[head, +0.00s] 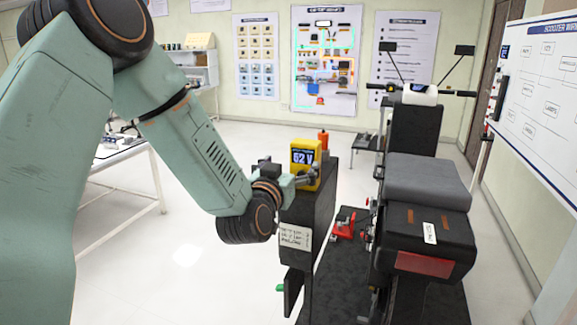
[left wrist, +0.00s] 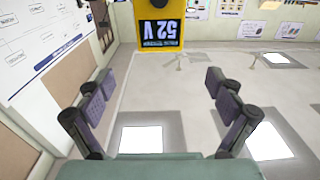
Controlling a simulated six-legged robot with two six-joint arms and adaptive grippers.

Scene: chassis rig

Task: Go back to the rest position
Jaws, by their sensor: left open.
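My left gripper (head: 306,181) is at the end of the green arm reaching in from the left in the head view. It is beside a yellow meter (head: 299,152) that reads 52 V, on top of a dark stand (head: 322,208). In the left wrist view the gripper (left wrist: 158,80) has its two dark padded fingers spread wide with nothing between them. There the yellow meter (left wrist: 160,30) shows upside down at the top, beyond the fingertips and apart from them. My right gripper is in neither view.
A scooter with a grey seat (head: 428,180) stands right of the stand on a dark mat. A red item (head: 345,224) sits between them. An orange-topped item (head: 323,140) is behind the meter. A whiteboard (head: 545,95) is at right, a white table (head: 120,150) at left.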

